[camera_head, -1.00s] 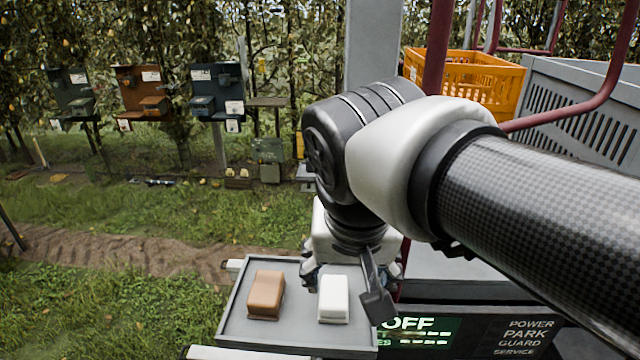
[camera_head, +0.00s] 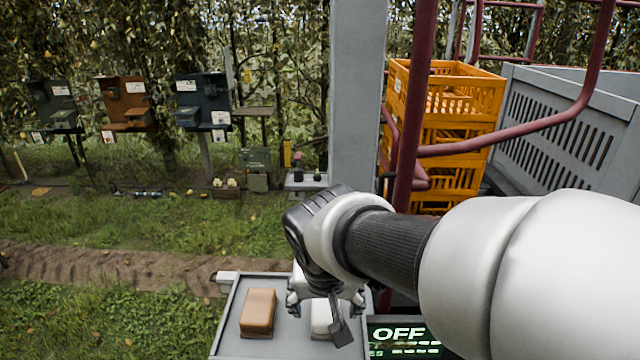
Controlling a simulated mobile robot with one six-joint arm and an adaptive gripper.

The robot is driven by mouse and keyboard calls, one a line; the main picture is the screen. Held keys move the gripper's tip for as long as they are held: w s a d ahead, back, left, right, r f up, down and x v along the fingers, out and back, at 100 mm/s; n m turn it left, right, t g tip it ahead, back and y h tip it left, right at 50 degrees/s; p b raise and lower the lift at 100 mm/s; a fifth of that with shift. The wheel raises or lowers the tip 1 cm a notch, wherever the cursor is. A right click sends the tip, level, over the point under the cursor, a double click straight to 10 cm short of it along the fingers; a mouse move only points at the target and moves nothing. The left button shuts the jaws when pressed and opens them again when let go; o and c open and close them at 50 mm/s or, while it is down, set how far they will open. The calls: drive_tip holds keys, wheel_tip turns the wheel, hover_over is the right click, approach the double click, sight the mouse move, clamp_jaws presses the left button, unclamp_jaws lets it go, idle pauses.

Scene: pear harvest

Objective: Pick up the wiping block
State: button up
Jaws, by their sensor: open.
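Two blocks stand on a grey tray (camera_head: 232,325): a tan-brown block (camera_head: 258,312) on the left and a white block (camera_head: 321,318) on the right. The frames do not make plain which one is the wiping block. My gripper (camera_head: 325,302) points down over the white block, with a finger to either side of it in the picture. It is open and holds nothing. My wrist and a dark paddle-like part hide some of the white block. I cannot tell the height of the fingertips above the tray.
A panel reading OFF (camera_head: 405,335) sits right of the tray. A grey post (camera_head: 357,90) and dark red rails (camera_head: 415,110) rise behind my arm. Orange crates (camera_head: 455,130) are stacked beside a grey slotted bin (camera_head: 560,120). Grass lies open on the left.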

sight(326, 307)
drive_tip(key=x, duration=0.5)
drive_tip(key=shift+w, duration=0.15)
drive_tip(key=shift+c, duration=0.3)
drive_tip(key=c, duration=1.1)
